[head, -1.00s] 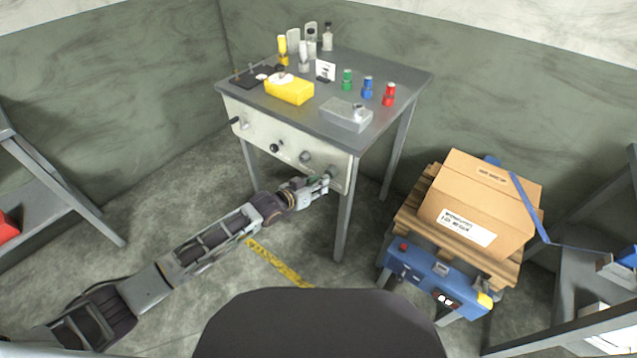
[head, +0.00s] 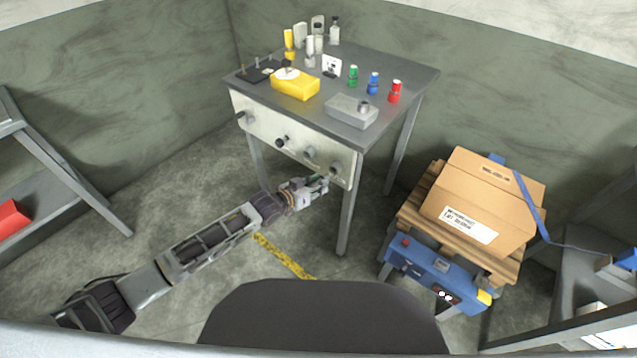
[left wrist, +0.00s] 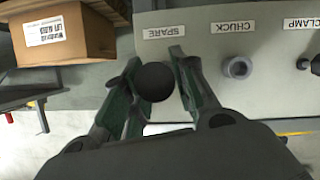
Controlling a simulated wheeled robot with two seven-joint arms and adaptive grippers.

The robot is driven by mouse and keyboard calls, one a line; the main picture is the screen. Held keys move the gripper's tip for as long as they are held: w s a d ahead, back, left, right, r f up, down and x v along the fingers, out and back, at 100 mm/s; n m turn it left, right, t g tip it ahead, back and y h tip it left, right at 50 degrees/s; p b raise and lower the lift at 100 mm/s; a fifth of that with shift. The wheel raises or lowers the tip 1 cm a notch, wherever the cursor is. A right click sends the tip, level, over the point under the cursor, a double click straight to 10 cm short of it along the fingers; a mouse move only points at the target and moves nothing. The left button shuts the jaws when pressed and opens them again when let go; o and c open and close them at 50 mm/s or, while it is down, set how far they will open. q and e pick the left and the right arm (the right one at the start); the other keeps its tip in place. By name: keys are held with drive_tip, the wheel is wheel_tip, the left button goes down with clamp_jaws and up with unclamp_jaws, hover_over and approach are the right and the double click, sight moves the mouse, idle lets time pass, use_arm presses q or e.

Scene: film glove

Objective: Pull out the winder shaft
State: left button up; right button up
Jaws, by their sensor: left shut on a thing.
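A workbench with a pale front panel (head: 262,127) carries several knobs and fittings. My left gripper (head: 322,185) is low in front of the panel's right end in the head view. The shaft behind the round knob is hidden. No label reading winder is legible. My right gripper is not in view.
A yellow block (head: 295,86), a grey box (head: 351,111) and several small bottles stand on the bench top. A carton (head: 485,197) sits on a pallet at right, behind a blue unit (head: 436,278). Shelves stand at both sides. Open floor lies left of the bench.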

use_arm(q)
drive_tip(key=shift+s, duration=0.1)
idle(0.3)
drive_tip(key=shift+s+a+p, duration=0.9)
drive_tip(key=shift+s+p, duration=0.2)
drive_tip(key=shift+p, duration=0.25)
